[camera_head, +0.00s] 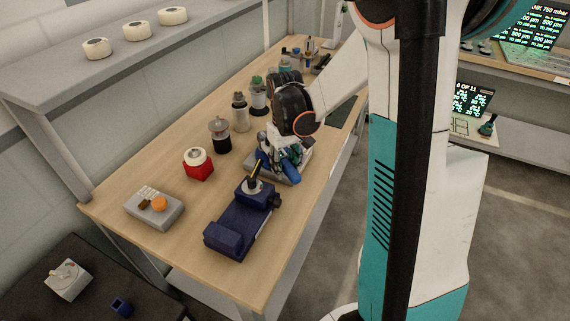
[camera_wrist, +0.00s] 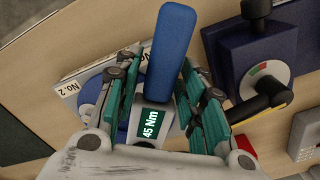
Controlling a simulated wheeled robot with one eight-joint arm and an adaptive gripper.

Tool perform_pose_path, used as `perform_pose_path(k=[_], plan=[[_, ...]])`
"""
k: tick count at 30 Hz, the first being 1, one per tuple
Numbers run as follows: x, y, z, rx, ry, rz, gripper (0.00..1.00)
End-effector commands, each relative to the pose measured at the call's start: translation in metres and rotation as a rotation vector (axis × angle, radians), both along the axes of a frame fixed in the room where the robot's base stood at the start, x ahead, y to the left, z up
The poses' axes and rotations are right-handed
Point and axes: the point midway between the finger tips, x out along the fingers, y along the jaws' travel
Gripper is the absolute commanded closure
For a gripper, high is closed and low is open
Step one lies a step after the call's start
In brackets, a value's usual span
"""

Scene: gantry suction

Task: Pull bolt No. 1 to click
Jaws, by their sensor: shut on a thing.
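In the wrist view a torque wrench with a blue handle (camera_wrist: 169,45) and a "45 Nm" label sits between the teal fingers of my gripper (camera_wrist: 163,95). My gripper is shut on it. In the head view my gripper (camera_head: 283,150) is low over the workbench, with the blue wrench handle (camera_head: 291,173) sticking out towards the front. Beneath is a light plate (camera_wrist: 84,76) marked "No. 2". Bolt No. 1 is not visible; my gripper and the wrench cover much of the plate.
A dark blue device (camera_head: 235,228) with a black lever stands close in front of my gripper. A red-based item (camera_head: 198,166), a grey control box (camera_head: 154,208) with an orange knob and several canisters stand on the wooden bench (camera_head: 180,262). A shelf (camera_head: 115,55) runs along the left.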

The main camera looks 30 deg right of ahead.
Motion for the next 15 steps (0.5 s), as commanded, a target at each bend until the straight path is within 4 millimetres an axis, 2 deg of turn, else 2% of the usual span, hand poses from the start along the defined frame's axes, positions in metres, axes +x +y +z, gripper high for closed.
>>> perform_pose_path(k=[15], plan=[[0.0, 0.0, 0.019, 0.0, -0.001, 0.0, 1.0]])
